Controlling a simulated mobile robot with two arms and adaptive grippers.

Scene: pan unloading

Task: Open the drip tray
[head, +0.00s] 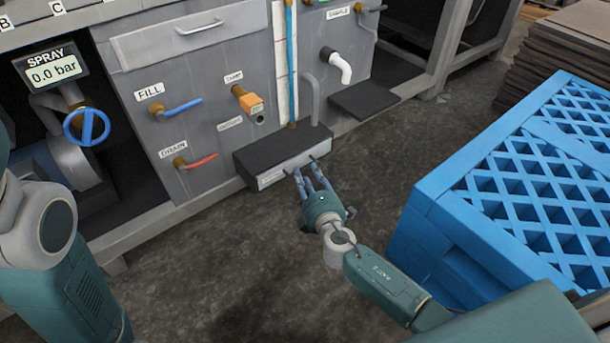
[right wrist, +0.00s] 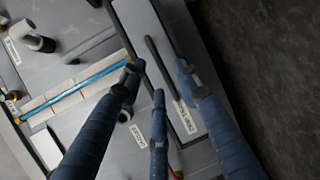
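The drip tray (head: 277,174) is a low dark box with a pale front at the foot of the grey machine; it looks closed. In the right wrist view its pale front panel (right wrist: 205,112) carries a label and a long dark bar handle (right wrist: 160,62). My right gripper (head: 305,170) is right in front of the tray front, its blue fingers spread. In the right wrist view the fingers lie on either side of the handle, with a gap between them; contact is not clear. My left gripper is out of view.
A large blue crate (head: 430,205) stands to the right of my right arm. Above the tray are a red drain lever (head: 200,161), a blue fill lever (head: 182,107) and an orange valve handle (head: 250,103). A dark ledge (head: 365,98) juts out under a white spout. The floor before the tray is clear.

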